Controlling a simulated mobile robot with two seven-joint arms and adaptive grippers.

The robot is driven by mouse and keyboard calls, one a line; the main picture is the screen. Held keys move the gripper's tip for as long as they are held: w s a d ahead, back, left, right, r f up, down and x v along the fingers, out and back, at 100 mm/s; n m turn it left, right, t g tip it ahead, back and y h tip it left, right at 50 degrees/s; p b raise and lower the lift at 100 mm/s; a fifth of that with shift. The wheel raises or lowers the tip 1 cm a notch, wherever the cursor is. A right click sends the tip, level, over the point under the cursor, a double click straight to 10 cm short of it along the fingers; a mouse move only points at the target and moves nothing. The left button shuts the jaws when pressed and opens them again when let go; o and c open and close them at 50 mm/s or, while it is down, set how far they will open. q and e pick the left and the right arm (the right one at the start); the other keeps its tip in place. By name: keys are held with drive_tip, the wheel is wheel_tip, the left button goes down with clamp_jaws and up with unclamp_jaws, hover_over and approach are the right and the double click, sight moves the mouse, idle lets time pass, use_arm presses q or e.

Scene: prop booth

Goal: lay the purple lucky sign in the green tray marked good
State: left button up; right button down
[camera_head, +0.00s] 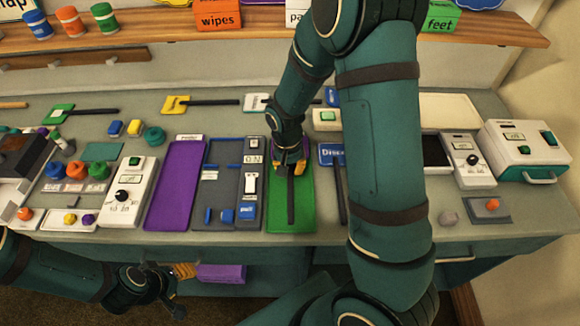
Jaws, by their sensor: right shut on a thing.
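The green tray (306,218) lies flat on the counter, just right of the grey switch panel; its label is hidden. My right gripper (291,168) reaches down over the tray's far half, shut on the purple lucky sign (286,143). Only a bit of the purple board shows behind the fingers, and its lettering is hidden. The sign's dark handle (291,203) points toward the tray's front edge, over the green surface. I cannot tell whether the sign touches the tray. My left gripper (165,290) is low at the left, in front of the counter, empty with fingers apart.
A purple tray (174,187) and a grey switch panel (223,185) lie left of the green tray. A blue sign (330,154) with a dark handle lies close on its right. Other handled signs line the back. White control boxes (122,196) stand at both sides.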

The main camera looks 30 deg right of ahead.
use_arm(q)
drive_tip(key=shift+f+b, duration=0.75)
drive_tip(key=shift+f, duration=0.05)
use_arm(e)
drive_tip(key=shift+f, duration=1)
idle(1.1)
drive_tip(key=c, duration=0.9)
unclamp_jaws()
use_arm(q)
drive_tip(key=shift+s, duration=0.1)
use_arm(e)
drive_tip(key=shift+r+p, duration=1.4)
drive_tip(key=shift+r, duration=0.3)
drive_tip(key=shift+r+p, duration=1.8)
drive_tip(key=shift+r, duration=0.55)
use_arm(q)
wheel_tip(320, 180, up, 7)
